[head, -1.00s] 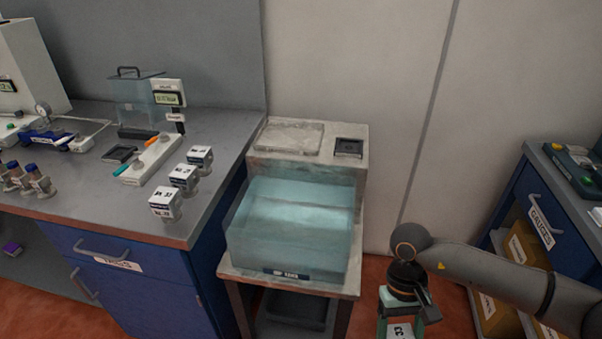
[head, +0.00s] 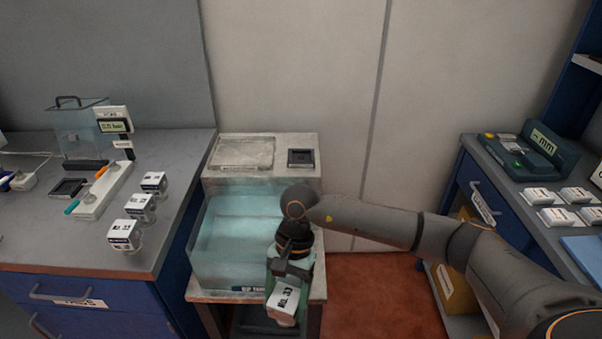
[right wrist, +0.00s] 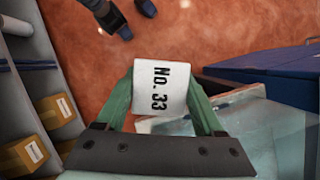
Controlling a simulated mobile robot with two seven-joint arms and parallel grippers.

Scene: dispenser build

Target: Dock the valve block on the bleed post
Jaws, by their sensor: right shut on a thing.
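My right gripper (head: 285,290) is shut on a white block marked No. 33 (head: 284,303) and holds it in front of the right front corner of the water tank. In the right wrist view the green fingers grip the block (right wrist: 161,90) from both sides, label facing the camera, with red floor beyond. No part is clearly labelled as the bleed post. A dark square fixture (head: 302,158) sits on the ledge behind the tank, and another dark square fixture (head: 68,188) lies on the left bench. My left gripper is out of view.
The clear tank (head: 212,255) stands between the left bench (head: 185,200) and the right bench (head: 462,165). Several white-topped jars line the left bench's right side, beside a white bar (head: 103,195). White-labelled items and a green gauge (head: 548,150) sit on the right bench.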

